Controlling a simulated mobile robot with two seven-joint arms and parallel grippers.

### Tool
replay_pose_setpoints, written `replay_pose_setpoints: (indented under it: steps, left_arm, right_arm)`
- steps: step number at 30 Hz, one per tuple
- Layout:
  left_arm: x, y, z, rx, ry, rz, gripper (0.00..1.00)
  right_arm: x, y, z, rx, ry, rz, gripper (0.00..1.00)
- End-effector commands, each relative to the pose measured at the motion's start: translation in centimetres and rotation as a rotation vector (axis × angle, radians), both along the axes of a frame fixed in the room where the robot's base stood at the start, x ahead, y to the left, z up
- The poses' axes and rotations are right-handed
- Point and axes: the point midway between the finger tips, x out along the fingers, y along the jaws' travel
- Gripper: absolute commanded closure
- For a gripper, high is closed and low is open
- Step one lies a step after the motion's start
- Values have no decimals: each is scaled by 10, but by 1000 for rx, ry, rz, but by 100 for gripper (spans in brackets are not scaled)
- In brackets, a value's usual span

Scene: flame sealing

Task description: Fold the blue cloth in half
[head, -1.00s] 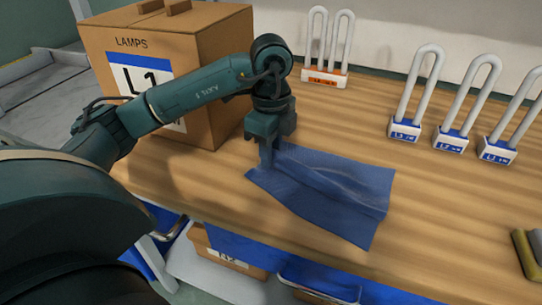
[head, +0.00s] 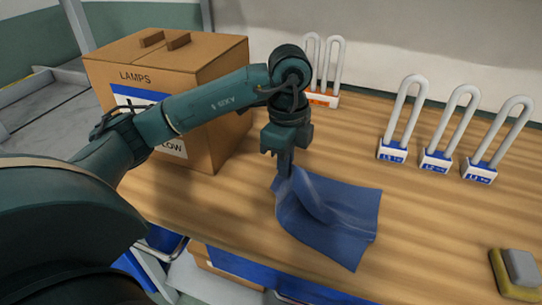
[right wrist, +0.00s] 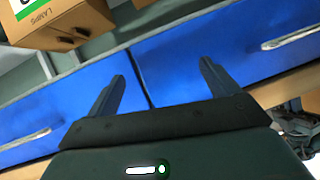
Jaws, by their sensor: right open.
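The blue cloth (head: 335,215) lies on the wooden table in the head view. Its left edge is raised and bunched, with a ridge running across it, and its right part lies flat. My left gripper (head: 284,172) points down at the cloth's upper left edge, its fingers pinched on the fabric and holding it up a little. The fingertips are partly hidden by the cloth. My right gripper (right wrist: 160,85) shows in the right wrist view, open and empty, in front of blue drawer fronts and away from the cloth.
A cardboard box marked LAMPS (head: 215,110) stands left of the cloth. Several U-shaped lamps (head: 435,150) on white and blue bases stand at the back right. A yellow and grey block (head: 515,272) lies at the right front.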

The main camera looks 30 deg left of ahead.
Motion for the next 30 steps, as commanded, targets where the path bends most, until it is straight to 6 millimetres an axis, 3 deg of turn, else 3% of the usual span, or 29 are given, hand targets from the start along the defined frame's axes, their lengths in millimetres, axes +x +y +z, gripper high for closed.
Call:
replay_pose_setpoints:
  steps: [1, 6, 9, 13, 21, 30]
  left_arm:
    - [1, -9, 22, -1, -1, -4, 100]
    - [4, -41, 49, -1, 1, -5, 100]
    - [6, -65, 55, -1, 0, -6, 100]
    - [9, -97, 46, 0, 1, -6, 100]
    - [14, -145, 4, 1, 1, -2, 100]
    - [16, -165, -15, 0, 0, 1, 100]
  right_arm:
    - [0, -1, 17, -20, 1, 6, 13]
    - [-2, -4, 34, -86, 6, 24, 13]
    - [-3, -5, 38, -112, 7, 31, 13]
    - [-3, -5, 33, -119, 7, 35, 13]
    - [-2, -3, 16, -77, 4, 21, 13]
    - [0, -2, 12, -45, 0, 11, 13]
